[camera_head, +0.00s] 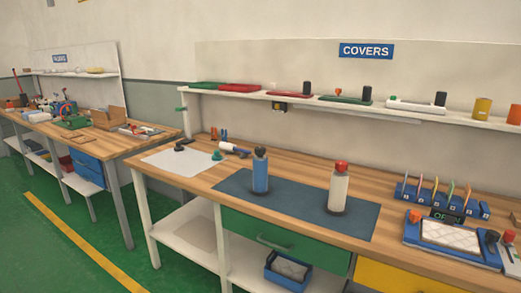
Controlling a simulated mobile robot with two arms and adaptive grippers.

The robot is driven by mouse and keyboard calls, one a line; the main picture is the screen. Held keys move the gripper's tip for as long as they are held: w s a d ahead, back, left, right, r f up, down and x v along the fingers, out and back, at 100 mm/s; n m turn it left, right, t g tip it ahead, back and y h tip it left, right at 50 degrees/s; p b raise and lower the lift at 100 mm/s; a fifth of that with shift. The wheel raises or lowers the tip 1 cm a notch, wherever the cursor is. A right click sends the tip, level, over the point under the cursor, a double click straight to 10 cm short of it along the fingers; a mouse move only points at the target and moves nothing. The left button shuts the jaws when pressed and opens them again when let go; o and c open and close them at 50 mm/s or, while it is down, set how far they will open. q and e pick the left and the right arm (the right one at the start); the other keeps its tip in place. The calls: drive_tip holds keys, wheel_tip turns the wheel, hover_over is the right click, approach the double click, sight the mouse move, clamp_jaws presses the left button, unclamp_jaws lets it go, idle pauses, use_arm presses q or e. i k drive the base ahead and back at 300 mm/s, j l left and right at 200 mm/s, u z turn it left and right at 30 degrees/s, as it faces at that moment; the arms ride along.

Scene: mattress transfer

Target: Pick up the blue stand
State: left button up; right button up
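A blue rack (412,192) with several upright coloured pieces stands on the right part of the wooden workbench (185,186), behind a dark "OPEN" sign (446,216). It is the thing that looks most like a blue stand. In front of it lies a blue tray (413,235) with a white quilted pad (450,236) in it. Neither of my grippers is in view.
A blue bottle (260,176) and a white bottle with a red top (338,190) stand on a dark blue mat (300,206). A shelf (220,94) with coloured covers runs above. A second bench (135,147) is at left. Green floor (50,225) lies open at lower left.

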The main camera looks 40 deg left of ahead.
sight(259, 188)
drive_tip(key=i+j, duration=0.2)
drive_tip(key=j, duration=0.2)
drive_tip(key=i+j, duration=0.2)
drive_tip(key=j, duration=0.2)
drive_tip(key=i+j, duration=0.15)
drive_tip(key=j, duration=0.25)
drive_tip(key=i+j+u, duration=0.1)
drive_tip(key=j, duration=0.35)
drive_tip(key=i, duration=0.1)
